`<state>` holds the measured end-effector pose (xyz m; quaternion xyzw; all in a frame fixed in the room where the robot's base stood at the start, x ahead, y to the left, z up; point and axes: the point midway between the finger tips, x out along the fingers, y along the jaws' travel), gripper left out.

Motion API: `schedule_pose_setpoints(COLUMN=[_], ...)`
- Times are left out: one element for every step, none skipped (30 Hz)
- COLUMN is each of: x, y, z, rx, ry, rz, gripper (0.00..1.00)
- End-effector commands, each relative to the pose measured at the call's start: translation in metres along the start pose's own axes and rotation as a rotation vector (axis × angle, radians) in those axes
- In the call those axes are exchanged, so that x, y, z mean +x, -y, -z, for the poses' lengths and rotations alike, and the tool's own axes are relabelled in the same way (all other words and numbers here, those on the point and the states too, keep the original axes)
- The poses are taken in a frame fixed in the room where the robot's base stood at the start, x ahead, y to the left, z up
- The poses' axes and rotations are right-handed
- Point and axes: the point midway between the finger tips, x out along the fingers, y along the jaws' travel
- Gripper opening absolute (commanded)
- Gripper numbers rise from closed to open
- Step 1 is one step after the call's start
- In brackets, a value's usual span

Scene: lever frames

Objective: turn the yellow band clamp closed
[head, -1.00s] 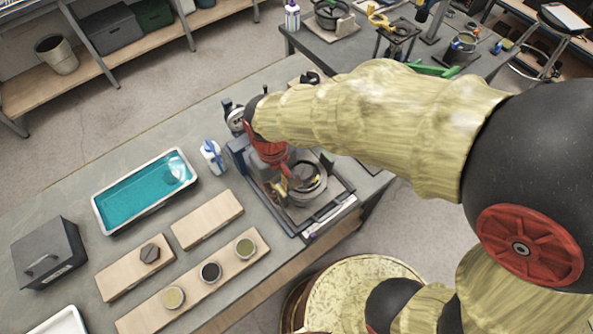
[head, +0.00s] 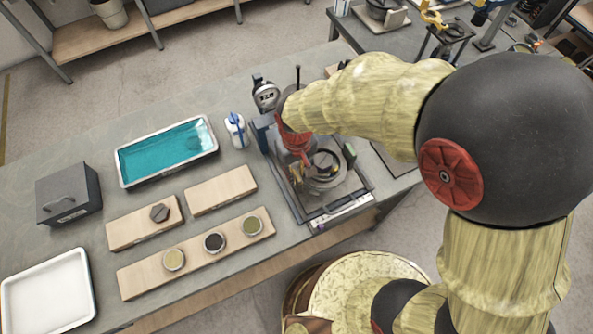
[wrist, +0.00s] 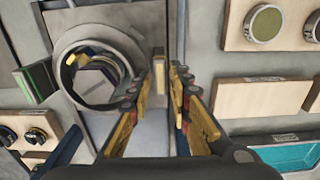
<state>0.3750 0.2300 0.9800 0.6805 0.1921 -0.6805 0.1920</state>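The clamp fixture shows as a round grey ring (wrist: 60,80) on a grey plate at left in the wrist view. Yellow parts (wrist: 88,48) show along its inner rim, around a dark centre; I cannot tell which part is the clamp's lever. In the head view the fixture (head: 324,184) sits in a dark-framed tray, partly covered by my gripper (head: 308,162).
A white bottle (head: 236,131) and a dial gauge (head: 266,95) stand left of and behind the fixture.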

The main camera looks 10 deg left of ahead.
Motion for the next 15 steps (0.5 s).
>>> schedule_pose_setpoints(x=[0.0002,0.0001,0.0000,-0.0001,-0.0001,-0.0001,-0.0002,-0.0002,-0.0002,-0.0002,-0.0002,-0.0002,-0.0002,-0.0003,-0.0003], y=[0.0000,0.0000,0.0000,0.0000,0.0000,0.0000,0.0000,0.0000,0.0000,0.0000,0.0000,0.0000,0.0000,0.0000,0.0000], z=[0.0001,0.0002,0.0001,0.0001,0.0001,0.0001,0.0001,0.0000,0.0000,0.0000,0.0000,0.0000,0.0000,0.0000,0.0000], rx=[0.000,0.000,0.000,0.000,0.000,0.000,0.000,0.000,0.000,0.000,0.000,0.000,0.000,0.000,0.000], ry=[0.000,0.000,0.000,0.000,0.000,0.000,0.000,0.000,0.000,0.000,0.000,0.000,0.000,0.000,0.000], rz=[0.000,0.000,0.000,0.000,0.000,0.000,0.000,0.000,0.000,0.000,0.000,0.000,0.000,0.000,0.000], gripper=[0.20,0.20,0.20,0.20,0.20,0.19,0.17,0.16,0.13,0.12,0.10,0.08,0.06,0.04,0.02])
